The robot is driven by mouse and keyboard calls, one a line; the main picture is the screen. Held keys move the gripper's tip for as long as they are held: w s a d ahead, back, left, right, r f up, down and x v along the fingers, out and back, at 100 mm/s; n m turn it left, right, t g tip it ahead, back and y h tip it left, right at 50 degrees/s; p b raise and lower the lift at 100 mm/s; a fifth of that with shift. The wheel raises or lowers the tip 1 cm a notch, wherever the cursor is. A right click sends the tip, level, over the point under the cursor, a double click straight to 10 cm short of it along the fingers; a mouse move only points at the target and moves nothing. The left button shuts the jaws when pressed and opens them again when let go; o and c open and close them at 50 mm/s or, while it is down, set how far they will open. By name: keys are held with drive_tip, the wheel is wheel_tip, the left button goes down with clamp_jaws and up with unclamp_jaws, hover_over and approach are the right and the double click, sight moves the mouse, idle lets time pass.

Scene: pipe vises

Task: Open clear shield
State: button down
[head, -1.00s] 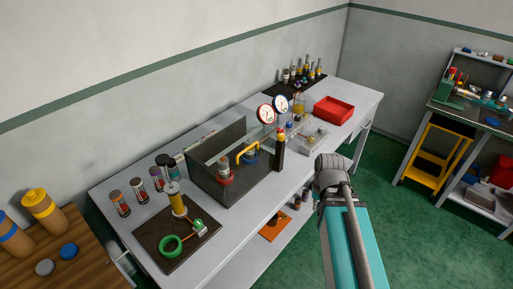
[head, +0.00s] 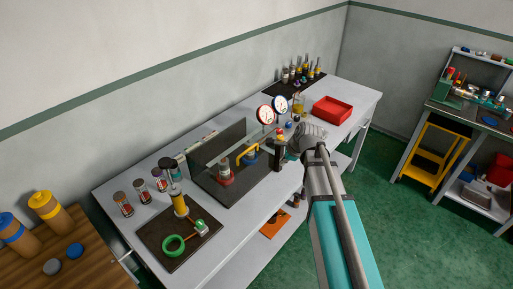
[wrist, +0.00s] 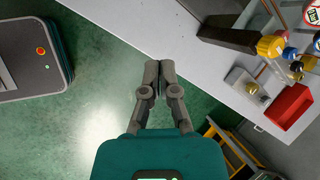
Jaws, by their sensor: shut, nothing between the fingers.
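The clear shield (head: 228,148) is a see-through panel on the dark-backed station on the grey bench. Its edges are faint, and I cannot tell its exact angle. A red fitting (head: 225,173) and a yellow bent pipe (head: 246,153) show at the station. A dark post (head: 280,155) stands at its right front corner; in the wrist view the dark post (wrist: 228,35) with a yellow top lies right of my gripper. My gripper (wrist: 159,66) is shut and empty near the bench's front edge, apart from the post. In the head view my arm hides its fingertips.
Two round gauges (head: 273,108) stand behind the station. A red tray (head: 332,110) sits on the bench to the right. A dark mat (head: 180,236) with a green ring lies to the left. A yellow step stool (head: 435,155) stands on the floor at right.

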drive_tip(key=w+a+r+m+t+y+p, duration=0.1)
drive_tip(key=w+a+r+m, duration=0.2)
drive_tip(key=w+a+m, duration=0.2)
drive_tip(key=shift+w+a+r+m+y+p, duration=0.15)
drive_tip(key=shift+w+r+m+y+p, duration=0.2)
drive_tip(key=shift+w+m, duration=1)
drive_tip(key=shift+s+m, duration=0.25)
drive_tip(key=shift+s, duration=0.1)
drive_tip(key=b, duration=0.7)
approach(253, 152)
drive_tip(key=x, duration=0.4)
drive_tip(key=shift+f, duration=0.25)
drive_tip(key=shift+b+x, duration=0.55)
drive_tip(key=shift+x, duration=0.2)
